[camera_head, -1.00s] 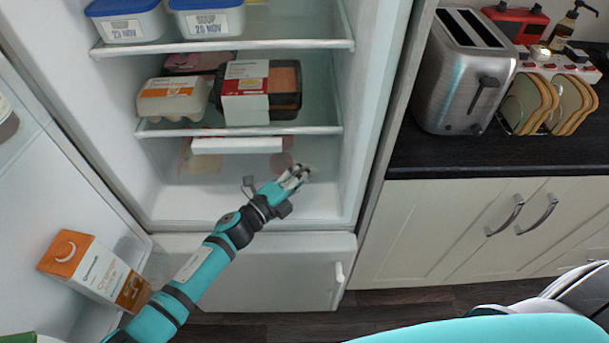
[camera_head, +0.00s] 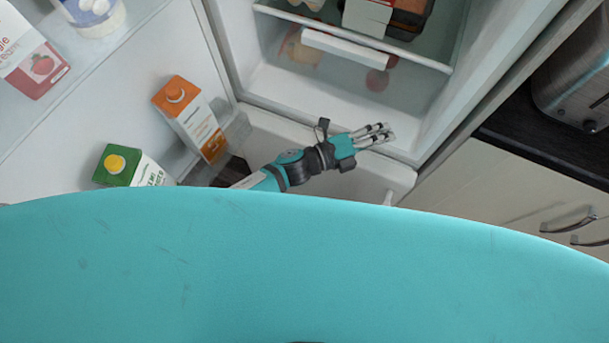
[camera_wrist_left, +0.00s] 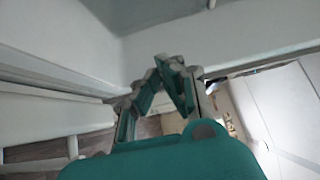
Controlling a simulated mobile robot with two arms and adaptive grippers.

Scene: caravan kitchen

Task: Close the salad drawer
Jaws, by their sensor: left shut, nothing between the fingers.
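A clear drawer with a white front bar (camera_head: 345,50), which I take to be the salad drawer, is under the lowest visible fridge shelf. Blurred orange and red patches show through it. How far it is pulled out cannot be told. My left gripper (camera_head: 380,134) is shut and empty. In the head view it appears over the fridge's bottom front edge, below and apart from the white bar. The left wrist view shows its fingers (camera_wrist_left: 168,66) drawn together against white surfaces. My right gripper is out of view.
The open fridge door (camera_head: 110,110) on the left holds an orange-topped carton (camera_head: 190,115) and a green carton (camera_head: 130,168). A shelf edge (camera_head: 400,54) lies above the drawer. A toaster (camera_head: 575,90) and cupboard fronts (camera_head: 520,190) are on the right. My teal body fills the lower head view.

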